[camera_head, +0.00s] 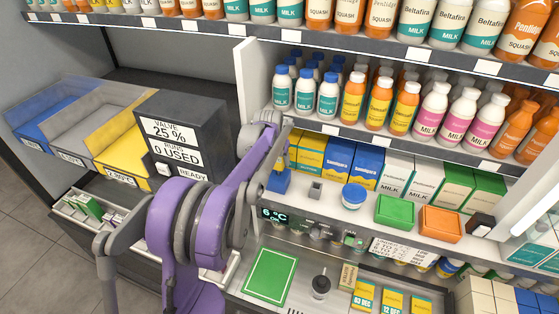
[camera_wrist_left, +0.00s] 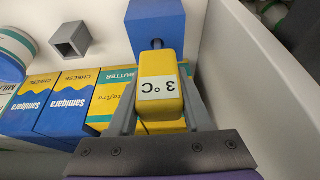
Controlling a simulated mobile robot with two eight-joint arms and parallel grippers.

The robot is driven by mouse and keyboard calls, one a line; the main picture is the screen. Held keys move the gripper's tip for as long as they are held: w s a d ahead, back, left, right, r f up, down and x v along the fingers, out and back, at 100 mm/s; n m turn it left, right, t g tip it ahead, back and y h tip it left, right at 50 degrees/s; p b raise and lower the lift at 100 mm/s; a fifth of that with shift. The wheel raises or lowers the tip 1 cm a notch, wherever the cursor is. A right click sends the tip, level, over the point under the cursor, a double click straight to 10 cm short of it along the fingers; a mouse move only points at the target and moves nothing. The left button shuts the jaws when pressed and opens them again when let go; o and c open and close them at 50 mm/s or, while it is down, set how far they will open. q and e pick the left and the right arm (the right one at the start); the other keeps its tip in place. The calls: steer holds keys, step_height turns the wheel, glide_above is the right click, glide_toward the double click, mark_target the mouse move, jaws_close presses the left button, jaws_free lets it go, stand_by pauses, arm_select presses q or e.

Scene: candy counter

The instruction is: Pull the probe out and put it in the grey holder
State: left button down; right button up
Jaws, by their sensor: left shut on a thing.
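The blue block also shows in the head view (camera_head: 279,183), just below my left wrist, which largely hides the probe and fingers. The grey holder is a small square open-topped tube (camera_wrist_left: 70,37), apart from the blue block; it stands on the shelf in the head view (camera_head: 316,190). My right gripper is not in view.
Butter and cheese cartons (camera_wrist_left: 63,103) stand close behind the blue block and holder. A blue-lidded tub (camera_head: 354,197) and green tray (camera_head: 395,211) are right of the holder. A white side wall (camera_wrist_left: 235,80) stands close beside my left gripper.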

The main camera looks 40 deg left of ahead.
arm_select(q)
steer(key=shift+r+p, duration=0.8)
steer(key=shift+r, duration=1.2)
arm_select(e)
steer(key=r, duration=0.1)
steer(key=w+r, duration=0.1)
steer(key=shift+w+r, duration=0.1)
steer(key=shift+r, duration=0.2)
arm_select(q)
steer(key=shift+f, duration=0.1)
